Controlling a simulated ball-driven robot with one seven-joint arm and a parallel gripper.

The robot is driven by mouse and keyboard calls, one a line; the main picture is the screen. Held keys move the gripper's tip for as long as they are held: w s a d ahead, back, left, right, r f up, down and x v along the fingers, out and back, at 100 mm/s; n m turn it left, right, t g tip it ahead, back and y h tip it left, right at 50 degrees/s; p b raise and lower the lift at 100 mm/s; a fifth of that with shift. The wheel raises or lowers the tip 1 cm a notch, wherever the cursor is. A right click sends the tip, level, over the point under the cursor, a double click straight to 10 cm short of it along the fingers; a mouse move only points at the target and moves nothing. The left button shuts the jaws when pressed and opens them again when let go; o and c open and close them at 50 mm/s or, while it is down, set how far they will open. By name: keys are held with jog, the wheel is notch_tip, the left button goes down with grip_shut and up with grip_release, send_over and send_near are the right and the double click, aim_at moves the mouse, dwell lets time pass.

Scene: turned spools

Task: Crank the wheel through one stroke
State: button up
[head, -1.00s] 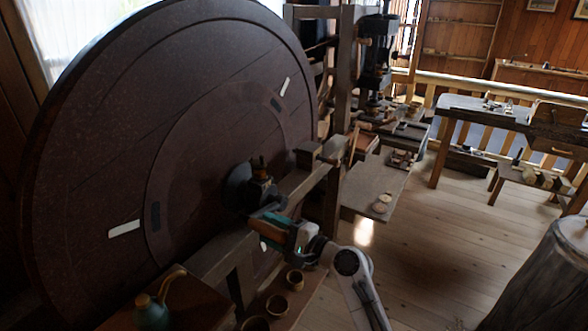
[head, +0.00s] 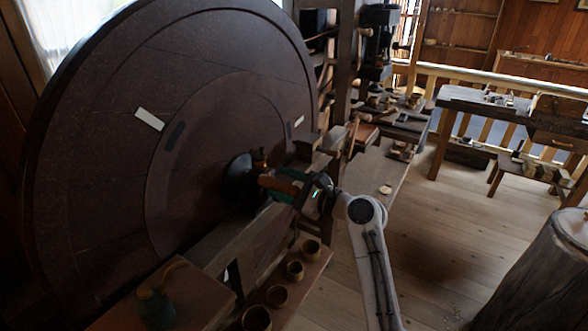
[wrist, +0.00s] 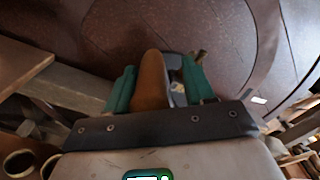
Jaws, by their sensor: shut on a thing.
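The large dark round wheel (head: 110,120) fills the left of the head view, with white marks on its face at upper left and right of the hub. A brown wooden crank handle (head: 283,184) sticks out near the hub. It also shows in the wrist view (wrist: 151,82), lying between the green finger pads. My gripper (wrist: 160,88) is shut on the handle. In the head view my gripper (head: 288,187) reaches in from the right; part of the handle and the fingers overlap there.
Wooden cups (head: 278,296) stand in a row on a low shelf below the wheel's beam. A green jug (head: 155,307) stands at the lower left. A tree-trunk block (head: 550,275) stands at the right. Wooden floor (head: 440,230) lies clear between the block and the benches.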

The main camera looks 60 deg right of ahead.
jog(key=shift+w+d+r+m, duration=0.1)
jog(key=shift+d+r+m, duration=0.2)
jog(key=shift+d+m, duration=0.35)
jog(key=shift+s+d+r+m, duration=0.1)
jog(key=shift+d+r+m, duration=0.2)
jog(key=shift+d+m, duration=0.4)
jog(key=shift+w+d+r+m, duration=0.1)
jog(key=shift+d+r+m, duration=0.3)
jog(key=shift+d, duration=0.4)
jog(key=shift+f, duration=0.15)
jog(key=shift+a, duration=0.25)
jog(key=s, duration=1.1)
jog(key=shift+d, duration=0.4)
